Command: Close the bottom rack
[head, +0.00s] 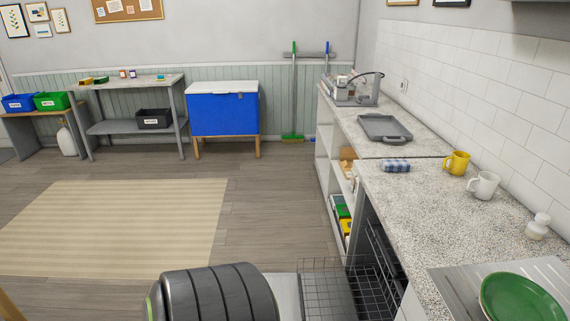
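The bottom rack (329,279) is a dark wire basket at the lower middle of the head view. It is pulled out of the dark opening (379,248) under the right-hand counter, and it looks empty. A pale flat panel (285,292), probably the lowered door, shows at its left. Further dark wire inside the opening may be an upper rack, but I cannot tell. The rack's near part is cut off by the bottom edge. A large dark ribbed part of my own arm fills the bottom, left of the rack. Neither gripper is in view.
The speckled counter (423,217) holds a yellow mug (457,163), a white mug (484,185) and a green plate (520,299). Open shelves (325,145) stand beyond the opening. The floor around the striped rug (115,225) is clear. A blue cooler (224,113) stands at the back.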

